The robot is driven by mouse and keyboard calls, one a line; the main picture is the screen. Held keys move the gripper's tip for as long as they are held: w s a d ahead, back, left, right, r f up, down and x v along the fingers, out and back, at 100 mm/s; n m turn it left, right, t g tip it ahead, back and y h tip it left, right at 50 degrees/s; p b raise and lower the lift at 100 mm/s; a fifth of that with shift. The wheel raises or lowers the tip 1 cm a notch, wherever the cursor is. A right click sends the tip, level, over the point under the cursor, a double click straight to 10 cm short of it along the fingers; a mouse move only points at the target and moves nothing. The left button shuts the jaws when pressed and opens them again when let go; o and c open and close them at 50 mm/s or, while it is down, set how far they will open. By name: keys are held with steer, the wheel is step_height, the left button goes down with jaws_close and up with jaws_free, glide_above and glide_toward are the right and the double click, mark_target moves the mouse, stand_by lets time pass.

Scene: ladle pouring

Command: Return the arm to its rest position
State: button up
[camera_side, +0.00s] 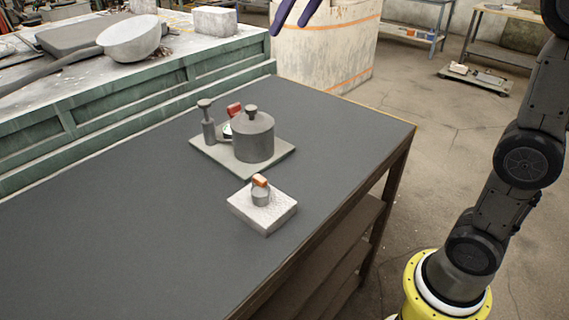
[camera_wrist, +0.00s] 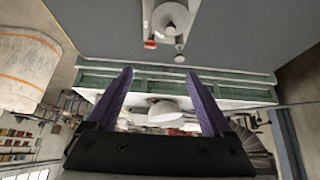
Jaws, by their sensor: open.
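My gripper (camera_side: 295,12) shows only as purple fingers at the top edge of the side view, high above the table. In the wrist view my gripper (camera_wrist: 160,73) has its two purple fingers spread wide with nothing between them. On the dark table, a grey base plate (camera_side: 205,149) carries a lidded grey pot (camera_side: 253,137), a short post (camera_side: 208,125) and a red piece (camera_side: 234,109). The pot (camera_wrist: 170,18) and red piece (camera_wrist: 150,43) also show in the wrist view. A small grey cup (camera_side: 260,196) with an orange top piece stands on a white block (camera_side: 270,216).
A green bench (camera_side: 120,110) with a white bowl (camera_side: 130,38) and a pale block (camera_side: 214,21) stands behind the table. A pale container with orange bands (camera_side: 325,50) is at the back. The table's left and front areas are clear.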

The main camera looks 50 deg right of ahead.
steer(key=s+a+f, duration=0.1)
steer(key=s+f, duration=0.5)
steer(key=s, duration=0.5)
steer(key=s+a+f, duration=0.1)
steer(key=s+f, duration=0.4)
steer(key=s, duration=0.5)
steer(key=s+f+g, duration=0.1)
steer(key=s+f, duration=0.3)
steer(key=f, duration=0.5)
steer(key=shift+s+d+f, duration=0.2)
steer(key=shift+s+d, duration=0.05)
steer(key=shift+s, duration=0.15)
